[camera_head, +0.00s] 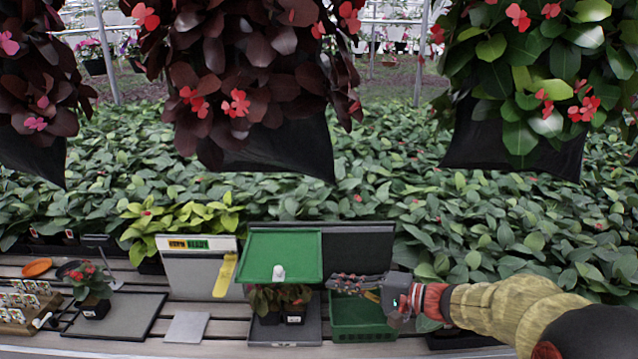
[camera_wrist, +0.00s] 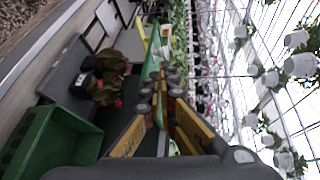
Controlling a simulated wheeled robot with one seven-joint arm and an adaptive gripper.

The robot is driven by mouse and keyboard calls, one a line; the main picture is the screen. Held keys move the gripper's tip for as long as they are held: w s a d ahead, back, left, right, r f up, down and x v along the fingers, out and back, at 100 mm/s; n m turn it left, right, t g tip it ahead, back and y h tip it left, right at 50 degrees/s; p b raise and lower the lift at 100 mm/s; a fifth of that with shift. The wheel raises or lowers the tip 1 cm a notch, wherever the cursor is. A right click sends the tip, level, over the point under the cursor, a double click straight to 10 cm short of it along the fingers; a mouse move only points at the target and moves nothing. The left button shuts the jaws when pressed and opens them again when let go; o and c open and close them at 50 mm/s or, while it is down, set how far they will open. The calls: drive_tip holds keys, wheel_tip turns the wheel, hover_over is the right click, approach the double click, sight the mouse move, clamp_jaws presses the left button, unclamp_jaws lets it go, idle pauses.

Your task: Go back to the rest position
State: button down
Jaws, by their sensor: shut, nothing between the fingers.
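My gripper (camera_head: 340,284) is shut and empty. It points left, above the open green crate (camera_head: 365,313) on the bench. In the wrist view, the closed fingers (camera_wrist: 166,90) show in the middle, with nothing between them. The crate (camera_wrist: 45,145) shows at the lower left of that view. My arm comes in from the right side of the head view.
A green panel (camera_head: 283,250) with a white knob stands over small potted plants (camera_head: 294,317) on a grey tray (camera_head: 262,335). A yellow tool (camera_head: 225,272) leans on a white sign box (camera_head: 180,270). Hanging plants (camera_head: 235,60) fill the top; dense foliage lies behind.

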drive_tip(key=s+d+f+g+h, duration=0.1)
drive_tip(key=s+f+g+h, duration=0.2)
drive_tip(key=s+f, duration=0.35)
drive_tip(key=s+d+f+g+h, duration=0.2)
drive_tip(key=s+f+g+h, duration=0.1)
drive_tip(key=s, duration=0.7)
drive_tip(key=s+d+r+n+t+h, duration=0.1)
drive_tip(key=s+d+r+n+h, duration=0.35)
drive_tip(key=s+d+h, duration=0.4)
drive_tip(key=s+d+r+n+t, duration=0.1)
drive_tip(key=s+d+r+t, duration=0.1)
drive_tip(key=s+r, duration=0.3)
wheel_tip(320, 180, up, 2)
drive_tip(key=shift+r+n+t, duration=0.2)
drive_tip(key=shift+n+t, duration=0.15)
drive_tip(key=shift+t, duration=0.35)
drive_tip(key=shift+s+y, duration=0.15)
drive_tip(key=shift+y, duration=0.1)
